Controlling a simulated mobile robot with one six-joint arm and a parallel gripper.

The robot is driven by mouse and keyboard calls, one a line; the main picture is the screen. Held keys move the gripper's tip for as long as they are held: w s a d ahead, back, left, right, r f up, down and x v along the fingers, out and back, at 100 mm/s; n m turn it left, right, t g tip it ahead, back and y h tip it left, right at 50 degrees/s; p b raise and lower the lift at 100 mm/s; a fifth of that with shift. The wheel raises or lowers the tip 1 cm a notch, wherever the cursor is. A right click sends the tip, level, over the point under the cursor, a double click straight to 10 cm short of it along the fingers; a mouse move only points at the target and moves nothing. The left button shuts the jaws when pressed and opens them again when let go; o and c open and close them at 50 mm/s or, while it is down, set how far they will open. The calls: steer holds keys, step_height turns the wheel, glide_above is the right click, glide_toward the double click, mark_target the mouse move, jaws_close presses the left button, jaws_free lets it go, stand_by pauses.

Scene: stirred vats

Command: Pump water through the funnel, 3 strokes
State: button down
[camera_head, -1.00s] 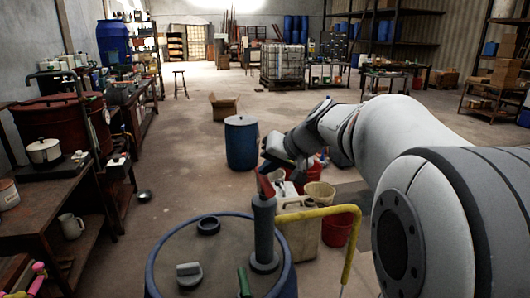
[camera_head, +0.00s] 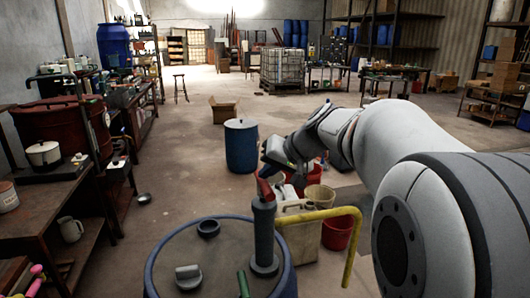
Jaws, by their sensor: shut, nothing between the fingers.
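A blue drum (camera_head: 165,262) stands in front of me. A dark grey hand pump (camera_head: 264,235) rises upright from its lid, with a red handle (camera_head: 264,188) at the top. A yellow spout pipe (camera_head: 320,213) runs right from the pump and bends down. My gripper (camera_head: 268,167) is at the top of the red handle, shut and holding nothing. Its fingertips are small and dark, and I cannot tell whether they touch the handle.
A black ring cap (camera_head: 208,228) and a grey cap (camera_head: 188,275) lie on the drum lid. A pale jerrycan (camera_head: 300,238), a cream bucket (camera_head: 320,195) and a red bucket (camera_head: 338,232) stand behind the spout. Another blue drum (camera_head: 241,146) stands farther back. A cluttered bench lines the left.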

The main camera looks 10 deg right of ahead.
steer(key=shift+r+p, duration=2.05)
steer(key=shift+r, duration=1.3)
step_height(320, 180, up, 6)
steer(key=p, duration=0.3)
steer(key=shift+p, duration=0.35)
stand_by(0.4)
